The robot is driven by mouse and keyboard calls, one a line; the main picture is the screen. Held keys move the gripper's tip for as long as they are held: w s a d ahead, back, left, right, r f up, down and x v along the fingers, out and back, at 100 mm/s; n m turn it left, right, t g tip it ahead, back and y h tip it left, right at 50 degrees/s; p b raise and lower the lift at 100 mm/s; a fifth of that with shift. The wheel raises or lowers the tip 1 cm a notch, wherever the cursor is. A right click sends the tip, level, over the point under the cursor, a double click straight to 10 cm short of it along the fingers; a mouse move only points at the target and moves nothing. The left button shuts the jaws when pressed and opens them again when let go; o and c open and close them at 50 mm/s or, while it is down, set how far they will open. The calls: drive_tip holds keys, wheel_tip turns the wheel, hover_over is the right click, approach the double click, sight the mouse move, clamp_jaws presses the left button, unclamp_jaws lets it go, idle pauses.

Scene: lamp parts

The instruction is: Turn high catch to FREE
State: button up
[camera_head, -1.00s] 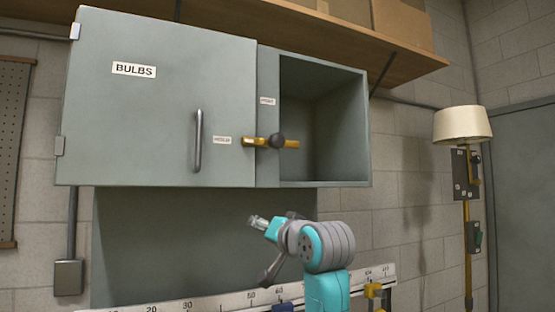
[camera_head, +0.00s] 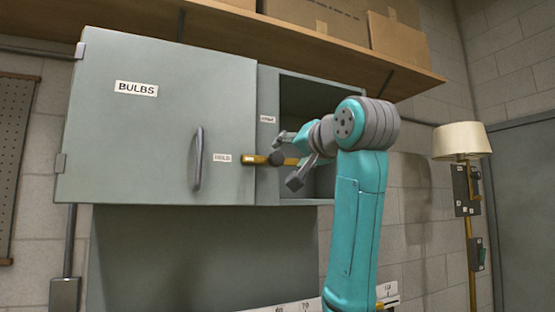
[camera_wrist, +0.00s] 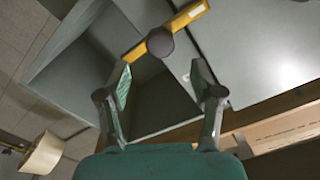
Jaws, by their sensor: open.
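The high catch (camera_head: 250,159) is a yellow bar with a dark round knob (camera_head: 277,158). It lies level across the edge of the closed BULBS door (camera_head: 140,140) and the cabinet frame. In the wrist view the bar (camera_wrist: 190,14) runs diagonally at the top, with the knob (camera_wrist: 160,42) near its middle. My gripper (camera_head: 289,158) is in front of the catch's right part, which it partly hides. In the wrist view my gripper (camera_wrist: 162,76) is open and empty, its fingertips spread below the knob, apart from it.
A small label (camera_head: 222,158) is left of the catch and another (camera_head: 268,119) is above it; both are too small to read surely. An open compartment (camera_head: 310,97) is right of the door. A shelf with boxes (camera_head: 315,18) runs above. A lamp (camera_head: 461,140) stands at right.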

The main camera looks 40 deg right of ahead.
sight(279, 158)
drive_tip(key=x, duration=0.8)
clamp_jaws()
